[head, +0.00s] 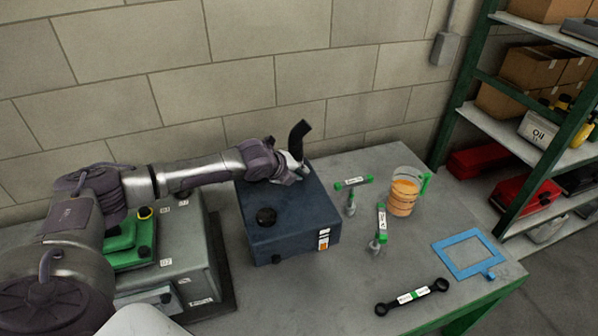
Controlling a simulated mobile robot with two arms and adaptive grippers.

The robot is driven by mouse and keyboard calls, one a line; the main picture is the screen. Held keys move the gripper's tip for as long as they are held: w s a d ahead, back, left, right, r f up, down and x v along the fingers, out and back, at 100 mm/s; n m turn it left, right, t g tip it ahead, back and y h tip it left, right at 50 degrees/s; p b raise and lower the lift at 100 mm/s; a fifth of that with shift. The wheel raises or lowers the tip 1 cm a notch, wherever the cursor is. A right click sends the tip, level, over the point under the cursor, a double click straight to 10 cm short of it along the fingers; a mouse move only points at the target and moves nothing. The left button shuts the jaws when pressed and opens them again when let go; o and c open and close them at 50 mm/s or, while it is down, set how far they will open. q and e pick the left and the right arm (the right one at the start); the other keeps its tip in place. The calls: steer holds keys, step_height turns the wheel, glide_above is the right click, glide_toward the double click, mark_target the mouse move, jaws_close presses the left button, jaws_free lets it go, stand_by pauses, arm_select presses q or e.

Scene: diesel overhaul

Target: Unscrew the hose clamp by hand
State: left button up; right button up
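My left arm reaches in from the left, and my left gripper (298,170) is at the back of a dark blue box (270,238). Whether the fingers are closed on anything is too small to tell. My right gripper is not in view.
On the grey table (330,290) are two green-tagged tools (351,184) (381,224), a jug of orange liquid (404,190), a blue frame (469,253) and a black wrench (411,296). A grey-green machine (185,255) stands left. A shelf (545,140) is at right.

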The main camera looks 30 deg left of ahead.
arm_select(q)
jaws_close()
steer(key=shift+f, duration=0.1)
steer(key=shift+s+f+t+h+b, duration=0.1)
steer(key=shift+f+t+h+b, duration=0.3)
steer(key=shift+b, duration=0.6)
steer(key=n+t+h+b, duration=0.1)
steer(key=t+b, duration=0.1)
steer(key=b, duration=0.3)
steer(key=t+h+b, duration=0.1)
steer(key=t+b, duration=0.1)
steer(key=b, duration=0.2)
steer(key=shift+s+a+f+n+b, duration=0.1)
steer(key=shift+f+n+b, duration=0.05)
steer(key=shift+n+b, duration=0.25)
steer(key=shift+r+t+h+b, duration=0.3)
steer(key=shift+t+b, duration=0.2)
steer(key=shift+b, duration=0.05)
steer(key=shift+o, duration=2.2)
jaws_free()
